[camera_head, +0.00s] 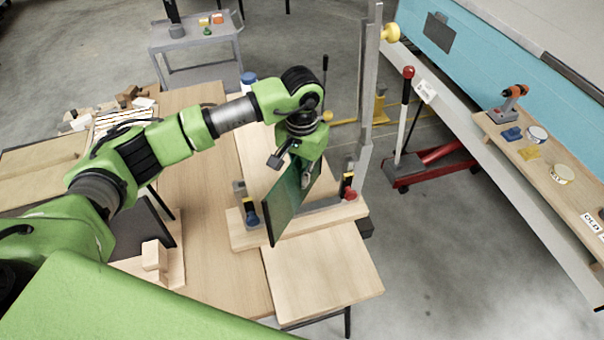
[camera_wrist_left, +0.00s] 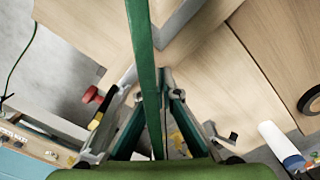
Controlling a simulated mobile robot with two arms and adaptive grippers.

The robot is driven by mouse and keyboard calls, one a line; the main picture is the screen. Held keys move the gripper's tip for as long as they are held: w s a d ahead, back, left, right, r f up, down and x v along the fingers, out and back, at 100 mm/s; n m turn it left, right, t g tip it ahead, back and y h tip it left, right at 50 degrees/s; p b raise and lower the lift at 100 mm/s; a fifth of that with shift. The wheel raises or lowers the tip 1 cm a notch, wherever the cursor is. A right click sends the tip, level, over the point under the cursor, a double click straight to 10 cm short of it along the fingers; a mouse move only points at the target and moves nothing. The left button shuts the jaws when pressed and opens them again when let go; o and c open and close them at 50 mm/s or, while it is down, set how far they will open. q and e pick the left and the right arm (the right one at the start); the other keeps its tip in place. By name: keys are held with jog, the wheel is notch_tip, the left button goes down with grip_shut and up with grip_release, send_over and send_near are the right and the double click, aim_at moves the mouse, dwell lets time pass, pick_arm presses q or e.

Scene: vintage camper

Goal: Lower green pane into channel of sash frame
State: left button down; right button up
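The green pane (camera_head: 283,205) is a dark green glass sheet, tilted in the head view, with its lower corner hanging in front of the wooden base. My left gripper (camera_head: 305,178) is shut on the pane's upper part. The wrist view shows the pane (camera_wrist_left: 144,50) nearly edge-on between the fingers (camera_wrist_left: 155,100). The grey metal sash frame (camera_head: 366,110) has a tall upright at the right and a low bar along the base. The pane overlaps this low bar in the head view; I cannot tell whether they touch. My right gripper is not in view.
The wooden base (camera_head: 345,212) bears a red-knobbed clamp (camera_head: 348,190) and a blue-handled clamp (camera_head: 251,215). A workbench (camera_head: 190,215) lies beneath. A red floor jack (camera_head: 430,165) stands right of the frame. A shelf with a drill (camera_head: 513,92) is at far right.

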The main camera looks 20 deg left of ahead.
pick_arm(q)
jog(key=shift+f, duration=0.45)
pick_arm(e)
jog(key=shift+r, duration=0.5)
pick_arm(q)
jog(key=shift+f, duration=0.1)
jog(key=shift+f, duration=0.15)
jog(key=c, duration=2.3)
grip_release()
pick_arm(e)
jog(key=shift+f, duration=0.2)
